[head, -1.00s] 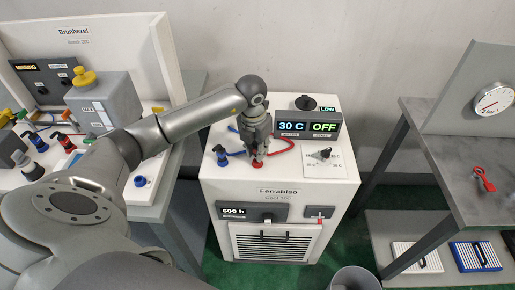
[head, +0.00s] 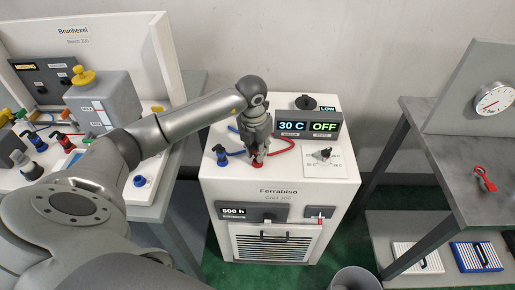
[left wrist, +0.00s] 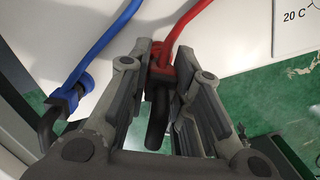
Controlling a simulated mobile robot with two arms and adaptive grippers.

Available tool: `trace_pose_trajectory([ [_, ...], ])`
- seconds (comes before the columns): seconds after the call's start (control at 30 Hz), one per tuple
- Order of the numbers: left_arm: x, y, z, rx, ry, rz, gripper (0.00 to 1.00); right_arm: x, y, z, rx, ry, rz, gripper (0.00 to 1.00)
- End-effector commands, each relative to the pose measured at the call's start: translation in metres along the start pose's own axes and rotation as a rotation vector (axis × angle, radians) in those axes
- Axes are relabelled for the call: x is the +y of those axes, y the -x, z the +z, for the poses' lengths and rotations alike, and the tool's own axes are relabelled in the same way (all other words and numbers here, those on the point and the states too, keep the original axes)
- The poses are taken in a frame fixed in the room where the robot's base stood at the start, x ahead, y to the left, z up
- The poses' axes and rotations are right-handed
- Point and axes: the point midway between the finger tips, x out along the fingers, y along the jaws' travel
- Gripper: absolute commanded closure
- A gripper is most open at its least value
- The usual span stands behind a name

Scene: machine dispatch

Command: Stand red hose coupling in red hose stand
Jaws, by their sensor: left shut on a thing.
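My left gripper (head: 257,156) is over the front of the white Ferrabiso cabinet top, pointing down. It is shut on the red hose coupling (left wrist: 160,74), which sits between the fingers in the left wrist view with its dark lever toward me. The red hose (head: 283,146) runs from the coupling back across the cabinet top. A red piece (head: 257,165) shows right under the fingertips; I cannot tell whether it is the red hose stand or the coupling's lower end. The fingers hide most of the coupling in the head view. My right gripper is not in view.
A blue hose coupling (head: 221,154) stands on the cabinet top to the left of the gripper; it also shows in the left wrist view (left wrist: 72,94). A display box (head: 308,125) and a dial (head: 323,155) are to the right. A shelf table (head: 450,165) stands farther right.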

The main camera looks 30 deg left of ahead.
Motion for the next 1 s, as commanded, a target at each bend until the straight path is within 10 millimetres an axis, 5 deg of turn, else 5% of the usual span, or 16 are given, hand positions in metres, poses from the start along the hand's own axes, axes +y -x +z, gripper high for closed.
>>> trace_pose_trajectory([
  [1.0,0.000,-0.019,-0.002,0.000,0.001,0.000,1.00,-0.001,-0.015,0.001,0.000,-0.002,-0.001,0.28],
])
